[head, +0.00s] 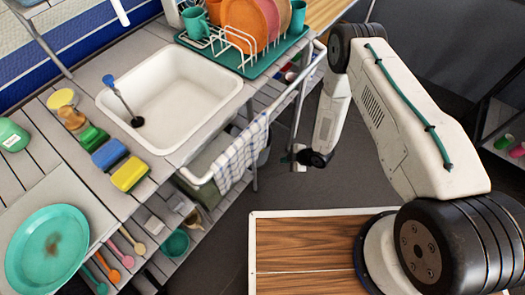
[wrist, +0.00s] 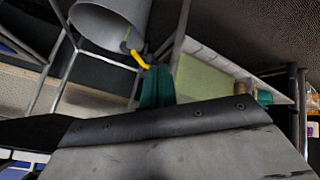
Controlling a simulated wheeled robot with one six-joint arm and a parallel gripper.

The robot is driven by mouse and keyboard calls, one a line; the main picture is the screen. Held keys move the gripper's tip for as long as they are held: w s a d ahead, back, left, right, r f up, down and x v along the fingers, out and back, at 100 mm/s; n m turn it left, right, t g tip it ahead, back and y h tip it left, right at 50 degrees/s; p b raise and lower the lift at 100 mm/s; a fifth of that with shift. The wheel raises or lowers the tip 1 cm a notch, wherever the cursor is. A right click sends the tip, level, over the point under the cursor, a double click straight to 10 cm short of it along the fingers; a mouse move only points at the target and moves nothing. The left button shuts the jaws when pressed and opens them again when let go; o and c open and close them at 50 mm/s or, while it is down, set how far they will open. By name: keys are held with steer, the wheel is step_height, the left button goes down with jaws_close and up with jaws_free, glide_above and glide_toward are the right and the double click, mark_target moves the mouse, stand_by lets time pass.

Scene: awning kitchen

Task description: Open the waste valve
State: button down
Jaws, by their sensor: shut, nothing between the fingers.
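In the wrist view, a yellow bent lever (wrist: 135,54), which looks like the waste valve's handle, sits at the lower edge of a grey cylinder (wrist: 112,20). It slants down to the right. My gripper (wrist: 157,72) shows as shut teal fingertips right beside the lever's lower end. I cannot tell whether they touch. The grey wrist body fills the bottom of that view. In the head view my gripper (head: 287,158) is low beside the counter, right of the checked towel, small and empty. The valve is hidden there below the counter.
The white sink (head: 170,100) is set in the grey counter (head: 65,140). A checked towel (head: 240,155) hangs on the front rail. A dish rack (head: 245,40) stands behind. Metal frame legs (wrist: 180,40) stand close around the lever. The floor (head: 300,190) near my gripper is clear.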

steer(key=w+a+r+n+t+y, duration=0.1)
steer(key=w+a+r+n+y, duration=0.1)
steer(key=a+r, duration=0.1)
steer(key=w+d+f+x, duration=0.1)
steer(key=w+d+x, duration=0.1)
steer(key=x, duration=1.1)
